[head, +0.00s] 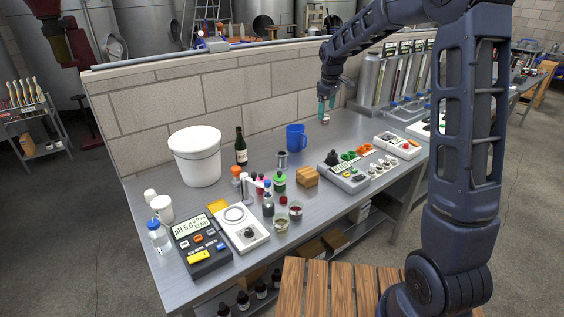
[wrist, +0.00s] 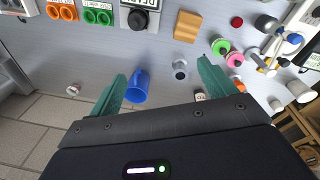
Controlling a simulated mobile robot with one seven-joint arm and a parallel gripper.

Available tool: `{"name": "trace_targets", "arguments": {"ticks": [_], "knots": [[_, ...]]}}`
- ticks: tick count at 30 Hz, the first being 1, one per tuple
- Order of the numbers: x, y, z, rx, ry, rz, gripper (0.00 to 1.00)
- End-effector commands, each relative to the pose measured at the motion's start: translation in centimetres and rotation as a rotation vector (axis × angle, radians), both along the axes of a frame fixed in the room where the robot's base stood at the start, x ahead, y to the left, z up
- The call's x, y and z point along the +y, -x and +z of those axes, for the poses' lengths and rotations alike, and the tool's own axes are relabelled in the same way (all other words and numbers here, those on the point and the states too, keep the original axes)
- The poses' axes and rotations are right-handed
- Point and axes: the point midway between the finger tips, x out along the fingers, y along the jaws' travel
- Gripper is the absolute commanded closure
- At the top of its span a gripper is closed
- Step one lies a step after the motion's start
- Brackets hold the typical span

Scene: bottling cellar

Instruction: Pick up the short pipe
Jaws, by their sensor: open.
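A short grey metal cylinder (head: 282,160) with a dark opening stands on the steel bench, in front of the blue mug and to its left. It looks like the short pipe, though it is too small to be sure. In the wrist view this cylinder (wrist: 180,72) shows beyond the fingers, between their lines and nearer the right one. My gripper (head: 326,110) is above the back of the bench near the block wall, apart from the cylinder. Its green fingers (wrist: 160,70) are spread, with nothing held between them.
The blue mug (head: 297,138) stands close to the cylinder and shows beside the left finger in the wrist view (wrist: 138,86). A wooden block (head: 307,177), a green-topped item (head: 279,181) and a dark bottle (head: 241,147) surround it. Bare bench lies towards the wall.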

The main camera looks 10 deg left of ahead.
Motion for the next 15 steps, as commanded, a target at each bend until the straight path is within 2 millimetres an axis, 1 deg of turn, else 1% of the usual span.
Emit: {"name": "trace_targets", "arguments": {"ticks": [1, 6, 8, 12, 15], "knots": [[1.5, -0.9, -1.3, 0.012, 0.006, 0.036, 0.17], [6.0, -3.5, -5.2, 0.038, 0.023, 0.164, 0.17], [7.7, -4.2, -6.7, 0.048, 0.029, 0.208, 0.17], [11.5, -5.7, -10.5, 0.071, 0.041, 0.312, 0.17], [14.0, -6.4, -13.2, 0.085, 0.047, 0.379, 0.17]]}}
